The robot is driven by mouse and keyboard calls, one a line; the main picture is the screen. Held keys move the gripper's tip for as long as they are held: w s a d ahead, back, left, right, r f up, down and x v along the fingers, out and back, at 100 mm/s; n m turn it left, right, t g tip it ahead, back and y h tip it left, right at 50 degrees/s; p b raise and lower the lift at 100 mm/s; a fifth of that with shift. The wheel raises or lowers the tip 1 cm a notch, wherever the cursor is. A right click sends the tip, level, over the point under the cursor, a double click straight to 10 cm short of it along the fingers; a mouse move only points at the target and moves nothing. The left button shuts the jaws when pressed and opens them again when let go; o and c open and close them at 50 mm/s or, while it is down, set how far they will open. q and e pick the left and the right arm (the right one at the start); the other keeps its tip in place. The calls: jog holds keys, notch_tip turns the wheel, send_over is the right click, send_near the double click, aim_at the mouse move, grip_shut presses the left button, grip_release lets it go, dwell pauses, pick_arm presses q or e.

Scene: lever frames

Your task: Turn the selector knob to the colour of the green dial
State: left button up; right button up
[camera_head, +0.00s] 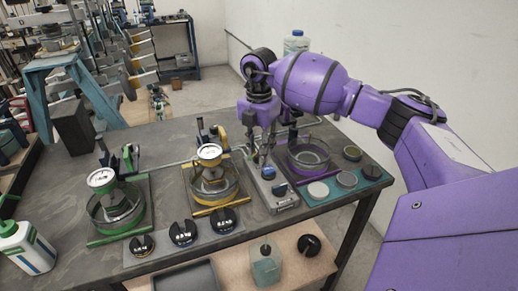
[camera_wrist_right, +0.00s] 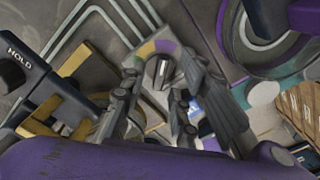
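The green dial (camera_head: 101,178) is a white-faced gauge above a green-rimmed ring at the left of the table. The selector knob (camera_wrist_right: 162,72) is dark grey with a pale line, on a plate with yellow and purple sectors, in the right wrist view. In the head view my right gripper (camera_head: 262,158) hides the knob. My left gripper is not in view.
The yellow frame with its gauge (camera_head: 209,152) stands left of the box, the purple ring (camera_head: 308,157) right of it. Several black knobs (camera_head: 183,233) line the front. Round discs (camera_head: 318,190) lie at right. A white bottle (camera_head: 27,247) stands at the left edge.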

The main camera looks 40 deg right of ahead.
jog(key=shift+f, duration=0.3)
grip_shut()
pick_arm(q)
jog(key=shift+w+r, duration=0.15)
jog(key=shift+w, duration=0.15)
